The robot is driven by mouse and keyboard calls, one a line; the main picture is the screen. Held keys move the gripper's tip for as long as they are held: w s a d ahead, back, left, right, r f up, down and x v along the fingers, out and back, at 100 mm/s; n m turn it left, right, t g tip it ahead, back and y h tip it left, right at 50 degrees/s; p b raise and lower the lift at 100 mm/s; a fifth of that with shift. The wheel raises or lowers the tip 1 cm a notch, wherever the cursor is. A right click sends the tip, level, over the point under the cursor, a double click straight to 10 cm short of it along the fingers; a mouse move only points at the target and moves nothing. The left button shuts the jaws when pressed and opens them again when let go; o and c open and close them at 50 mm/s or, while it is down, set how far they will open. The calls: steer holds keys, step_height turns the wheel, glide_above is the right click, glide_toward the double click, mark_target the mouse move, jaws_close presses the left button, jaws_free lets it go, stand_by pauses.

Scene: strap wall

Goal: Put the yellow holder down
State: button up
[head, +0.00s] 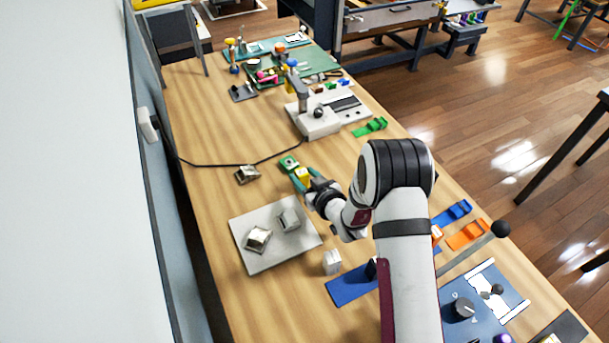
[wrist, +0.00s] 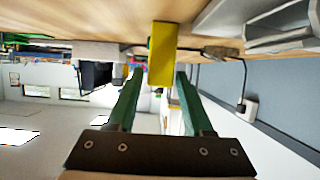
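The yellow holder (head: 303,174) is a small yellow block near the middle of the wooden bench. In the wrist view the yellow holder (wrist: 162,55) stands between the two green fingertips, with a narrow gap showing on each side. My gripper (head: 298,172) is around it and looks open; it also shows in the wrist view (wrist: 160,73). A small green block (head: 289,162) is just beyond the holder, partly hidden behind it in the wrist view. Whether the holder's base touches the bench is hard to see.
A grey plate (head: 272,258) with two metal parts lies nearer me, and another metal part (head: 247,174) lies left of the gripper. A white press-like device (head: 316,118) with a black cable stands beyond. Blue and orange pieces lie right.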

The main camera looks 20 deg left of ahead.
steer(key=shift+o, duration=0.9)
steer(key=shift+s+d+r, duration=0.1)
steer(key=shift+r, duration=0.15)
steer(key=v, duration=1.1)
steer(key=shift+s+d, duration=0.3)
steer(key=shift+d, duration=0.05)
